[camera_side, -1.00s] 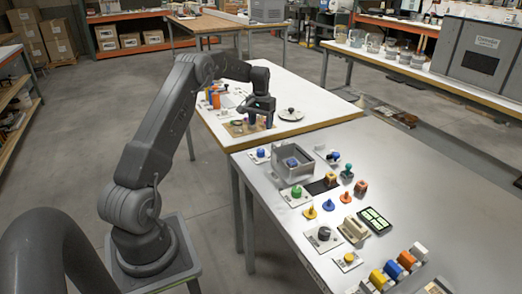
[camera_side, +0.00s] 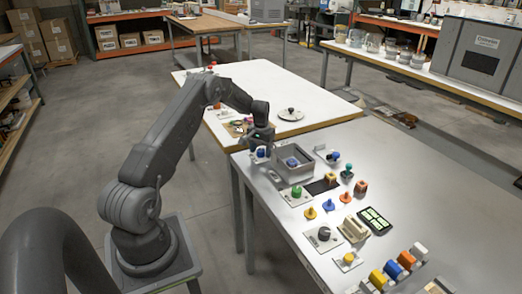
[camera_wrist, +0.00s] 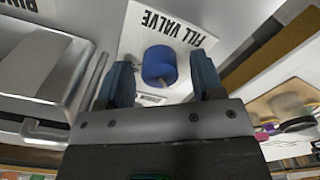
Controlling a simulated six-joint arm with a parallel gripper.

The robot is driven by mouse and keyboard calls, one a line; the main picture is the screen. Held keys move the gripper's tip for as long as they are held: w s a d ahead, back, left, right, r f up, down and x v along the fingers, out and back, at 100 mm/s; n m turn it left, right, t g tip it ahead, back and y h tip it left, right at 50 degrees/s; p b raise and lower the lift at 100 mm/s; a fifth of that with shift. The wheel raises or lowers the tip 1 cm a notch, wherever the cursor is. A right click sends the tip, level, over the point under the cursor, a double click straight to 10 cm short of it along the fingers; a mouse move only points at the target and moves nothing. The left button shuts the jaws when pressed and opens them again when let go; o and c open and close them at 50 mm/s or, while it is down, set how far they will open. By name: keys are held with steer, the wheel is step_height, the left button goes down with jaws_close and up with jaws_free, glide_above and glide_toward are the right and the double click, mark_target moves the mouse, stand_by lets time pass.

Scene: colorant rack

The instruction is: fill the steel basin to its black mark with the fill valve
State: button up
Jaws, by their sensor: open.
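The fill valve (camera_wrist: 158,66) is a blue knob on a white plate lettered "FILL VALVE" (camera_wrist: 172,24). In the wrist view it sits between the two fingers of my gripper (camera_wrist: 162,80), which are open with a gap on each side of the knob. In the side view my gripper (camera_side: 260,148) is low over the valve at the table's far left corner and partly hides it. The steel basin (camera_side: 306,172) stands just right of the gripper, with something blue inside. Its rim also shows at the left of the wrist view (camera_wrist: 62,95). I cannot make out the black mark.
A blue-handled part (camera_side: 333,156) is at the basin's right. A green knob (camera_side: 297,191), several coloured pegs and a dark panel (camera_side: 375,220) stand nearer on the grey table. The table's right side (camera_side: 450,210) is clear. A white table (camera_side: 320,95) adjoins behind.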

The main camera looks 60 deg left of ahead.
mark_target(261, 150)
steer(key=shift+c, duration=0.3)
steer(key=c, duration=0.9)
steer(key=shift+o, duration=0.2)
steer(key=shift+m, duration=2)
steer(key=o, duration=0.9)
step_height(261, 150, up, 14)
steer(key=shift+f, duration=0.1)
